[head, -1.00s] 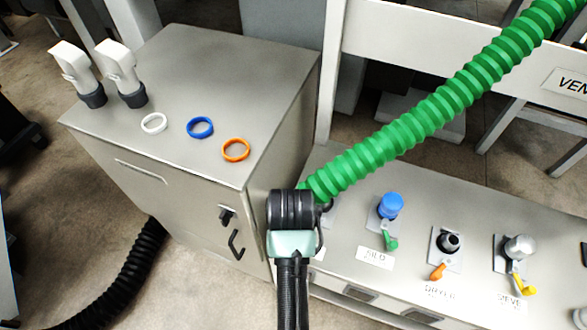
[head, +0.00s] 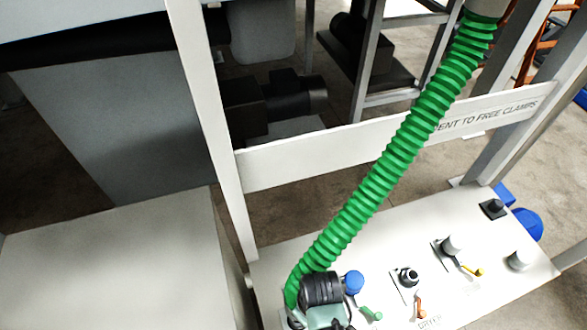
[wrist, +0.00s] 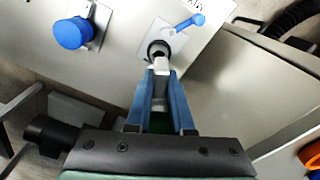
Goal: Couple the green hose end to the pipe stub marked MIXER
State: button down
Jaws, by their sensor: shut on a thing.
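The green hose (head: 390,160) hangs from an overhead fitting and runs down to my gripper at the left end of the bench. In the wrist view my gripper (wrist: 162,80) has its blue fingers shut on the hose end (wrist: 161,63), whose pale grey tip shows beyond them. A stub with a dark round rim (wrist: 157,47) and a blue lever (wrist: 190,22) lies straight beyond the tip. Its label (wrist: 194,4) is cut off and upside down, apparently starting "MIX". I cannot tell whether tip and stub touch. In the head view my wrist hides this stub.
A blue-capped stub (head: 353,282) with a green lever stands close right of my wrist; its cap (wrist: 70,32) also shows in the wrist view. Farther right are the DRYER stub (head: 407,276) and a grey-capped stub (head: 451,243). A white rail (head: 290,155) crosses behind the bench.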

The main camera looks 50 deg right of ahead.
jog(key=shift+s+f+b, duration=0.25)
jog(key=shift+f+b, duration=0.1)
jog(key=shift+b, duration=0.05)
jog(key=shift+s+f+b, duration=0.15)
jog(key=shift+f+b, duration=0.55)
jog(key=shift+b, duration=0.1)
jog(key=shift+w+f+b, duration=0.2)
jog(key=shift+f+b, duration=2.15)
jog(key=shift+f, duration=0.4)
jog(key=shift+f+p, duration=0.15)
jog(key=shift+p, duration=0.2)
jog(key=shift+f, duration=0.3)
jog(key=shift+f+b, duration=0.35)
jog(key=shift+b, duration=0.05)
jog(key=shift+f+b, duration=0.3)
jog(key=shift+f, duration=0.15)
jog(key=shift+f, duration=0.3)
